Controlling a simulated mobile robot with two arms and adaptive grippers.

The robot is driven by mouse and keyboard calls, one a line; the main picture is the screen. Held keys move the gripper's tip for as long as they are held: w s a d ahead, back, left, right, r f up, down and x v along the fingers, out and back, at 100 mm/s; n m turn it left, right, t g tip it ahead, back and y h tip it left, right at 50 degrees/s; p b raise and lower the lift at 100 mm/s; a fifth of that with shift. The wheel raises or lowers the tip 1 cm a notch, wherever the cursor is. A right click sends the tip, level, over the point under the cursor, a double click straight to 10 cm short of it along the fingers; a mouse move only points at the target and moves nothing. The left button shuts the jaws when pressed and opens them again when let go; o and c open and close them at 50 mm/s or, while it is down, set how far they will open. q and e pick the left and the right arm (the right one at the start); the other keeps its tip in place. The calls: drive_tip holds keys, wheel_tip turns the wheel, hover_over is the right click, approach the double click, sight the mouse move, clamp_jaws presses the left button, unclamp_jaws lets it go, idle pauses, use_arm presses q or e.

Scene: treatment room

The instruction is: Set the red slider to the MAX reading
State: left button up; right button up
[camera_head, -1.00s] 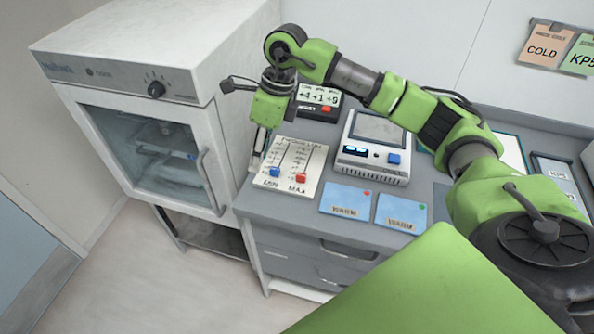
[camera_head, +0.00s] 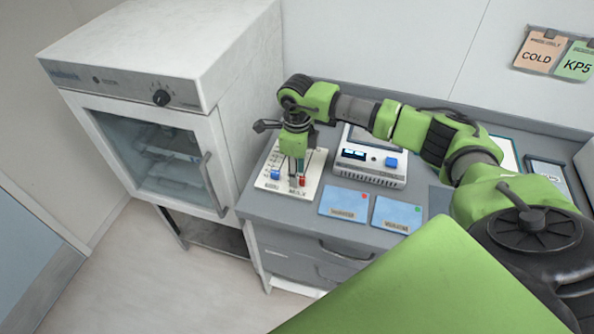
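The white slider panel (camera_head: 268,183) lies on the grey counter. Its blue slider (camera_head: 275,175) is at the lower left, by the MIN label. The red slider (camera_head: 302,181) is at the lower right, just above the MAX label. My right gripper (camera_head: 297,172) points down over the panel, its fingertips right by the red slider and hiding part of the right scale. I cannot tell whether they touch the slider or how far apart they are. The printed scale marks are too small to read. My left gripper is out of view.
A device with a blue button (camera_head: 392,162) stands right of the panel. Two blue cards (camera_head: 343,203) (camera_head: 397,213) lie at the counter's front. A white cabinet with a glass door (camera_head: 150,150) stands to the left. COLD and KP5 notes hang on the wall.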

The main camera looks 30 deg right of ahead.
drive_tip(key=shift+f, duration=0.8)
